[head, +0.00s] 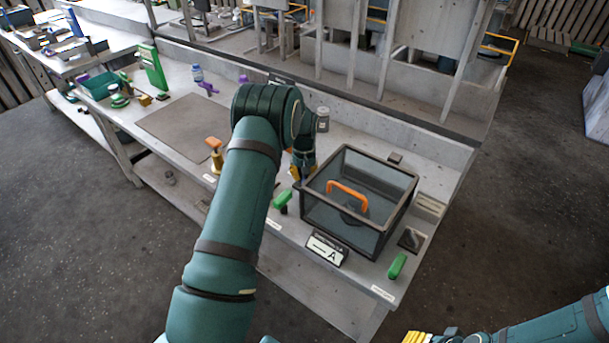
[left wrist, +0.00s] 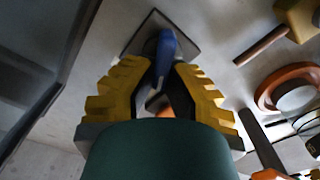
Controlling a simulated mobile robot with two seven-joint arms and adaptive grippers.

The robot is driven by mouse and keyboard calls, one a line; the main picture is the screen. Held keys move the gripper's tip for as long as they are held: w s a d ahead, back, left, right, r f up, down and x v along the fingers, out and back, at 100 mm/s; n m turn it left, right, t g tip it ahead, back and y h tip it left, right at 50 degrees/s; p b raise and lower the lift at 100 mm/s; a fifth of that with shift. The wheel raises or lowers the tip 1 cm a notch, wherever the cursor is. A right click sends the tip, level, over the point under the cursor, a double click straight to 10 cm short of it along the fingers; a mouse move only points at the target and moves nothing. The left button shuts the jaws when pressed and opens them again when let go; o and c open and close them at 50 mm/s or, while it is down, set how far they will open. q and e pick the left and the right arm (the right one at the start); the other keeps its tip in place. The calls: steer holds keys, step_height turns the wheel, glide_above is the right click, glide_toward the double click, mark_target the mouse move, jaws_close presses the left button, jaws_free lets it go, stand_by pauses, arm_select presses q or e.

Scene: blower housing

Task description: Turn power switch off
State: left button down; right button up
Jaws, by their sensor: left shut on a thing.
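The power switch appears to be the blue lever (left wrist: 165,52) standing on a square grey plate (left wrist: 150,24) in the left wrist view. My left gripper (left wrist: 160,84) has its yellow ridged fingers on either side of the lever and is shut on it. In the head view my left gripper (head: 303,172) reaches down to the bench beside the dark clear-walled box, and my own arm hides the switch there. My right gripper (head: 418,338) shows only as yellow fingers at the bottom edge, cut off, and its opening cannot be judged.
The dark box (head: 400,208), with an orange handle (head: 347,193) inside, stands close right of my left gripper. A brown mat (head: 182,126) lies left of my arm.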

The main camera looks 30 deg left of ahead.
arm_select(q)
steer(key=shift+s+f, duration=0.1)
steer(key=c, duration=1)
jaws_free()
step_height(320, 180, up, 12)
